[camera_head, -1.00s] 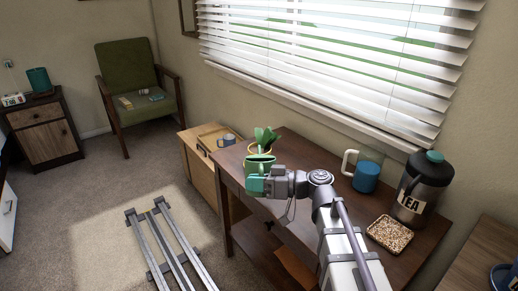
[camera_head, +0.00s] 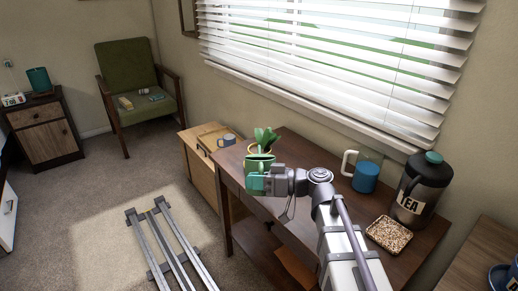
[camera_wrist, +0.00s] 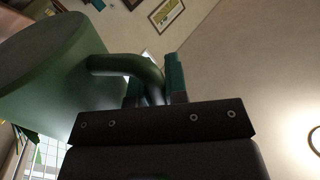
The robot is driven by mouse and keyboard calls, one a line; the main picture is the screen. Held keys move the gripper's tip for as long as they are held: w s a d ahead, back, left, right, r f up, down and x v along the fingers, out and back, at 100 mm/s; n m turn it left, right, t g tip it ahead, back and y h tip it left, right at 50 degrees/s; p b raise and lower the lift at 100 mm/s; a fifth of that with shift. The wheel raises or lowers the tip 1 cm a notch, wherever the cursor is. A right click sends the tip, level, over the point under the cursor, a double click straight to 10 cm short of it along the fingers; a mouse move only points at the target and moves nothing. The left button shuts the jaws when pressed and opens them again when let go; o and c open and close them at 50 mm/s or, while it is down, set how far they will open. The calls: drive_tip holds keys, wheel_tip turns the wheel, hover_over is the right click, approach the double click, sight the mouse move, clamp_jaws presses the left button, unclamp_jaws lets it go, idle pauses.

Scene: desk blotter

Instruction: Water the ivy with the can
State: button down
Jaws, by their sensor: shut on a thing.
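The green can (camera_head: 261,164) is held by its curved handle in my gripper (camera_head: 258,184) over the far left end of the dark wooden table. In the wrist view the can (camera_wrist: 45,70) fills the upper left, and its handle (camera_wrist: 120,65) runs between the teal fingers of my gripper (camera_wrist: 154,88), which is shut on it. The ivy (camera_head: 266,137) shows as green leaves just behind the can. Its pot is mostly hidden by the can. I cannot see the spout or any water.
A wooden cabinet (camera_head: 198,170) with a mug (camera_head: 227,140) is to the left. Window blinds hang behind.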

drive_tip(key=s+f+n+b, duration=0.1)
drive_tip(key=n+b, duration=0.1)
drive_tip(key=s+f+n+b, duration=0.1)
drive_tip(key=s+n+b, duration=0.1)
drive_tip(key=shift+s+f+t+y, duration=0.2)
drive_tip(key=shift+f+t+y, duration=0.1)
drive_tip(key=shift+f+y, duration=0.1)
